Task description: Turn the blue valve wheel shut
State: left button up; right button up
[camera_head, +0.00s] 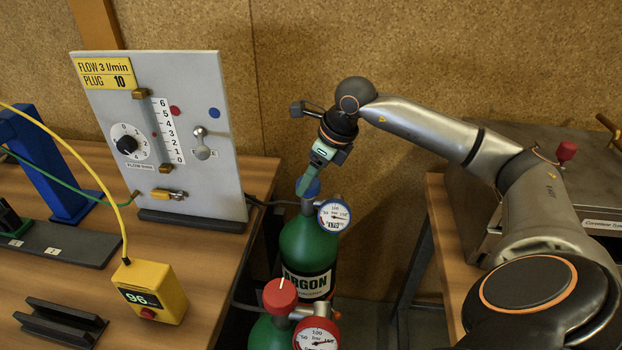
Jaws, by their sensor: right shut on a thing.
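The blue valve wheel (308,187) sits on top of the green argon cylinder (308,246), which stands on the floor between two tables. My right gripper (308,178) comes down on the wheel from above and is shut on it. The gripper and its hand hide part of the wheel, and the fingertips are small in the picture. A gauge with a blue rim (334,216) sits beside the valve. My left gripper does not show.
A second green cylinder with a red valve wheel (280,297) and a red-rimmed gauge (316,335) stands in front. The left table holds a grey flow panel (215,120) and a yellow meter box (150,290). A grey metal box (590,165) stands on the right table.

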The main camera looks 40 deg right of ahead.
jog(key=m+h, duration=0.1)
jog(key=m, duration=0.1)
jog(key=m+h+b, duration=0.1)
jog(key=m, duration=0.2)
jog(key=shift+a, duration=0.15)
jog(key=shift+m, duration=0.3)
dwell(0.3)
jog(key=o, duration=1.4)
jog(key=v, duration=1.2)
jog(key=shift+s+a+r, duration=0.1)
jog(key=shift+s+r, duration=0.05)
jog(key=shift+s, duration=0.1)
